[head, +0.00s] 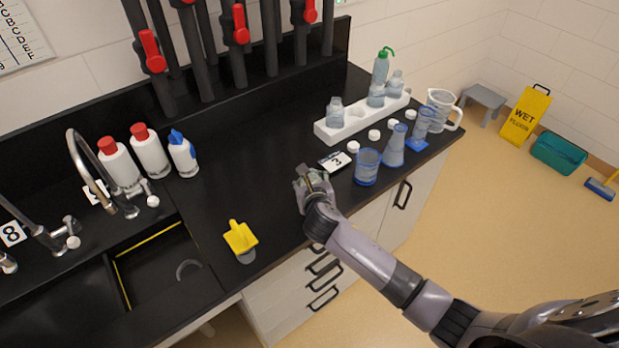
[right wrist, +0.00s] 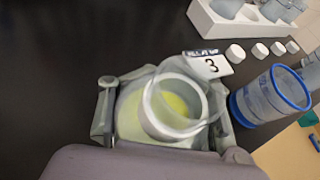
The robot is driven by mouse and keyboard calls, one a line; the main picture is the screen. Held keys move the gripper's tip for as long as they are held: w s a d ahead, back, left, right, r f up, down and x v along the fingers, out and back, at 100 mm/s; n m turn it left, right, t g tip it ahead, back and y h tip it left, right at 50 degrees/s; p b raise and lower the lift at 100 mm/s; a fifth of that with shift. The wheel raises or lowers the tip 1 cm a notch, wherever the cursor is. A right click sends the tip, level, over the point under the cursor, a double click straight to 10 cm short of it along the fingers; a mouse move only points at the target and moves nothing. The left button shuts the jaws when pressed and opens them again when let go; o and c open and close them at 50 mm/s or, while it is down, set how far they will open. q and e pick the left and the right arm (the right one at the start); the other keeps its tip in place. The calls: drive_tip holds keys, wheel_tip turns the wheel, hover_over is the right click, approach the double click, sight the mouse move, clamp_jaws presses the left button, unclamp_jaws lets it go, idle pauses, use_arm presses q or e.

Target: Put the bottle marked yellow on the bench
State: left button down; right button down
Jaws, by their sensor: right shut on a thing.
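A clear, wide-necked bottle (right wrist: 135,125) with a pale ring at its mouth and yellow showing in it is between the fingers of my right gripper (right wrist: 165,130) in the right wrist view. The gripper is shut on its sides. In the head view my right gripper (head: 314,186) is low over the black bench (head: 225,150), near its front edge, and hides most of the bottle. I cannot tell whether the bottle's base touches the bench. My left gripper is not in view.
A card marked 3 (head: 335,161) and a blue-rimmed beaker (head: 367,167) are just right of the gripper. A white rack (head: 358,122) with bottles stands behind. Bench behind the gripper is clear.

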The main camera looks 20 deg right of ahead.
drive_tip(key=shift+f, duration=0.15)
drive_tip(key=c, duration=0.8)
unclamp_jaws()
drive_tip(key=v, duration=1.2)
drive_tip(key=shift+b, duration=0.4)
